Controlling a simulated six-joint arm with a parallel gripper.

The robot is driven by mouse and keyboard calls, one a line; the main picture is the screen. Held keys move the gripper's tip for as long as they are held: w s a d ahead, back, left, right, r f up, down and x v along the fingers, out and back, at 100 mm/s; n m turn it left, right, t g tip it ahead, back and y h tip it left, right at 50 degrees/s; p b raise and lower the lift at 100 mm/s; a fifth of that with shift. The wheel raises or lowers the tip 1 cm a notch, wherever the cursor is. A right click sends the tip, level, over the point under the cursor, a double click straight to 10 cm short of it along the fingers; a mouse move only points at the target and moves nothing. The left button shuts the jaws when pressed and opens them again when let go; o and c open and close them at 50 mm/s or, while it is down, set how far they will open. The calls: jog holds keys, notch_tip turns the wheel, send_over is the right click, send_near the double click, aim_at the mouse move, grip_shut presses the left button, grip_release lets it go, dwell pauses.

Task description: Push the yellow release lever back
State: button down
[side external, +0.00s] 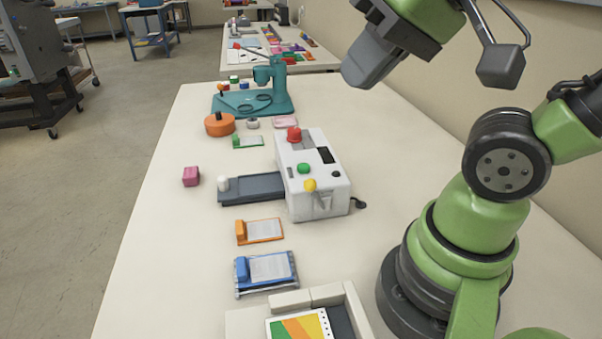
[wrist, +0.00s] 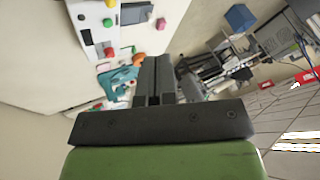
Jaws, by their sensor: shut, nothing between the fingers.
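The white laminator (side external: 315,200) stands mid-table in the side view, and a white machine body with knobs also shows at the top of the wrist view (wrist: 95,12). The yellow release lever (side external: 310,185) has a round yellow knob at the laminator's near end. My gripper (side external: 360,78) is high above the table, behind and right of the laminator, well apart from the lever. Its dark fingers (wrist: 153,72) are together and empty.
On the laminator are a red knob (side external: 294,134) and a green button (side external: 304,168). A grey tray (side external: 258,188) juts left from it. A teal press (side external: 270,92) stands beyond. An orange holder (side external: 262,229) and blue holder (side external: 268,268) lie nearer. The left table edge is mostly clear.

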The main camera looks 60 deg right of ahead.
jog(key=w+d+f+m+g+h, duration=0.1)
jog(key=w+m+g, duration=0.15)
jog(key=w, duration=0.35)
jog(key=w+d+m+g, duration=0.2)
jog(key=w+g, duration=0.1)
jog(key=w, duration=0.3)
jog(key=w+d+f+m+g, duration=0.2)
jog(key=w+f+m+g, duration=0.2)
jog(key=w+f, duration=0.3)
notch_tip(320, 180, down, 3)
jog(key=shift+w+d+r+m+g+h, duration=0.1)
jog(key=shift+w+d+m+g+h, duration=0.1)
jog(key=shift+m+g+h, duration=0.35)
send_near(317, 195)
jog(key=f, duration=0.1)
jog(key=w+f, duration=0.1)
jog(key=f, duration=0.1)
jog(key=w+f, duration=0.1)
jog(key=shift+w+a+f, duration=0.15)
jog(key=shift+a+f, duration=0.15)
jog(key=shift+a, duration=0.1)
jog(key=shift+s+f, duration=0.2)
jog(key=shift+s, duration=0.5)
